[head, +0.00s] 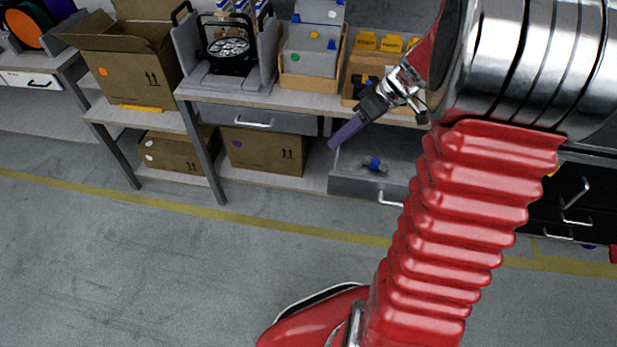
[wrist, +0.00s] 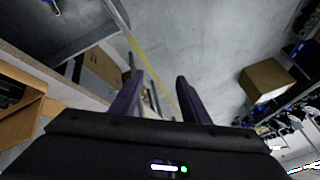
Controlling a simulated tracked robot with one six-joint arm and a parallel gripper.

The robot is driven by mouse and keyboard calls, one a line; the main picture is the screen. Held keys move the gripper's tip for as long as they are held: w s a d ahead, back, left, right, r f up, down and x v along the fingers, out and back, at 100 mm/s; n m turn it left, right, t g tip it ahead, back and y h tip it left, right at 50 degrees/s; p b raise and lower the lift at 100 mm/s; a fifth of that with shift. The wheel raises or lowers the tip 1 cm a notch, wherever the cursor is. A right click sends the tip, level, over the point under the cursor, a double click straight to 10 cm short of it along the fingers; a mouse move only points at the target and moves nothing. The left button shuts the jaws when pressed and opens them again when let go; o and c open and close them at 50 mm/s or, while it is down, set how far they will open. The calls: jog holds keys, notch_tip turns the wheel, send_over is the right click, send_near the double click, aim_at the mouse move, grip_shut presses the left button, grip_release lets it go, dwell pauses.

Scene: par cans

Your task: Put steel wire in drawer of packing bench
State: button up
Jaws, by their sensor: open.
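The packing bench (head: 290,98) stands at the back in the head view. Its right drawer (head: 350,187) is pulled open. A small thing with a blue part and grey ends (head: 376,165) lies on the drawer floor; it may be the steel wire, but it is too small to be sure. It also shows, cut off, at the top left of the wrist view (wrist: 52,4). My gripper (head: 334,143) is open and empty, with its purple fingers pointing down-left above the left side of the drawer. In the wrist view both fingers (wrist: 158,80) are spread with nothing between them.
A closed drawer (head: 255,121) is left of the open one, above a cardboard box (head: 262,152). On the bench stand a black lamp (head: 230,45), grey cases (head: 310,55) and yellow items (head: 380,42). The floor (head: 200,260) in front is clear.

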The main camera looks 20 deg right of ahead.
jog(key=s+a+r+m+t+h, duration=0.1)
jog(key=s+a+r+m+h, duration=0.1)
jog(key=s+a+r, duration=0.3)
jog(key=s+a+r+m+t+h, duration=0.1)
jog(key=s+a+r, duration=0.4)
jog(key=s+a, duration=0.6)
jog(key=a+m+h, duration=0.1)
jog(key=h, duration=0.1)
jog(key=shift+s+r+m+h, duration=0.2)
jog(key=shift+s+m+h, duration=0.1)
jog(key=shift+s+m, duration=0.1)
